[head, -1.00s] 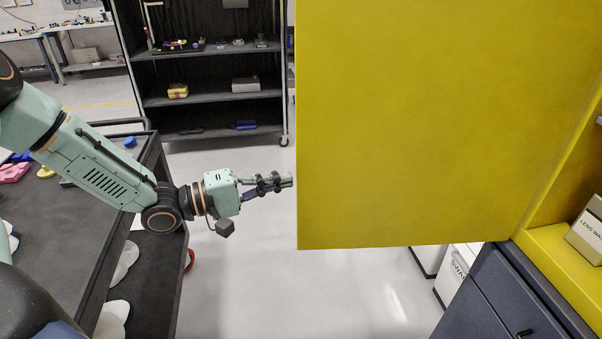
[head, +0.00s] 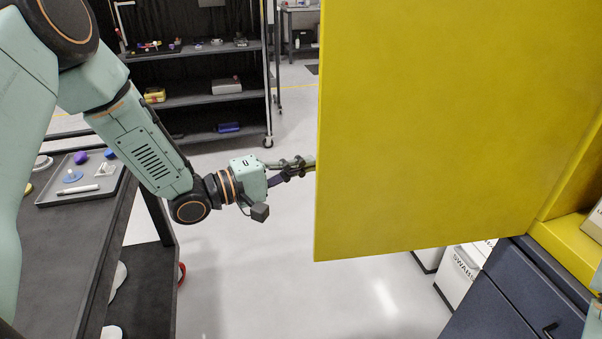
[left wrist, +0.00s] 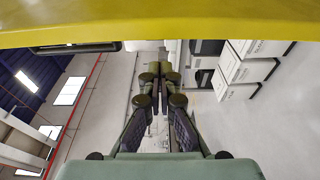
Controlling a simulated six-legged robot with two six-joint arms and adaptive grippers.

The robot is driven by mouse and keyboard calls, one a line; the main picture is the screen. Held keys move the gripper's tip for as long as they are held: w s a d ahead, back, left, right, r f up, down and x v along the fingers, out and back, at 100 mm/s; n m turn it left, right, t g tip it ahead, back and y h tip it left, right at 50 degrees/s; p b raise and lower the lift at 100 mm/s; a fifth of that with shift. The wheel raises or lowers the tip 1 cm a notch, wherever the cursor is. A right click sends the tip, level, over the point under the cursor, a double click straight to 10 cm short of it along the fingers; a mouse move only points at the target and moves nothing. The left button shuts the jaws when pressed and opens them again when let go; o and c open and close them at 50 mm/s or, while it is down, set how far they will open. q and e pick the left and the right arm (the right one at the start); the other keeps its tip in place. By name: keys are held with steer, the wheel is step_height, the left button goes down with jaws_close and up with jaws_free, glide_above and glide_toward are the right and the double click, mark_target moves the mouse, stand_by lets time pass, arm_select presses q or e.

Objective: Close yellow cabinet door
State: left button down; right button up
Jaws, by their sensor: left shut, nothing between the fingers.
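The yellow cabinet door (head: 440,130) stands open and fills the right half of the head view. Its free edge is on the left, and it joins the yellow cabinet (head: 575,245) at the right. My left gripper (head: 308,163) is shut and empty, with its tips at the door's free edge; I cannot tell whether they touch it. In the left wrist view the shut fingers (left wrist: 160,75) point away from the camera, and a yellow panel (left wrist: 160,22) crosses the top. My right gripper does not show clearly; only a bit of pale green shows at the right edge.
A dark blue drawer unit (head: 510,295) stands below the cabinet. White boxes (head: 462,275) stand on the floor behind the door. A black cart (head: 60,230) with a tray (head: 85,185) is at the left. A black shelf (head: 205,95) stands at the back. The floor between is clear.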

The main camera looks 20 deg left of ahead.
arm_select(q)
steer(key=shift+s+d+r, duration=0.1)
steer(key=shift+s+d, duration=0.25)
steer(key=shift+s, duration=0.3)
steer(key=shift+s+d, duration=0.35)
steer(key=shift+s, duration=0.3)
steer(key=shift+w, duration=0.1)
